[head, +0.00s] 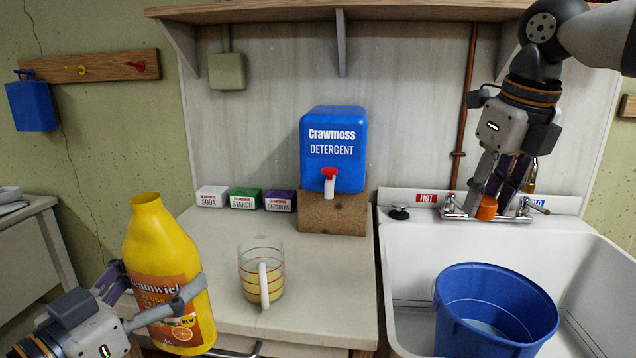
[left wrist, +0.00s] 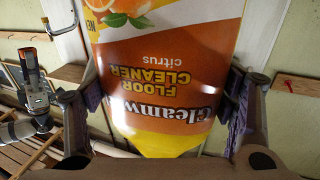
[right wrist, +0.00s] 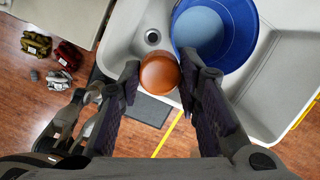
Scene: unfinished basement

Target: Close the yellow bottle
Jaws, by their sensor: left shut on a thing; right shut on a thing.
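The yellow bottle (head: 158,240) of floor cleaner stands upright but slightly tilted at the lower left in the head view, its mouth open with no cap on it. My left gripper (head: 150,300) is shut around its body; in the left wrist view the label (left wrist: 165,80) fills the space between the fingers. My right gripper (head: 492,200) is shut on an orange cap (head: 487,208) and holds it above the sink, far to the right of the bottle. The cap (right wrist: 160,74) also shows between the fingertips in the right wrist view.
A measuring cup (head: 261,277) with yellowish liquid stands on the counter (head: 330,300) between bottle and sink. A blue bucket (head: 495,308) sits in the sink (head: 590,262). A blue detergent container (head: 333,150) and small boxes stand at the back. A shelf (head: 400,10) runs above.

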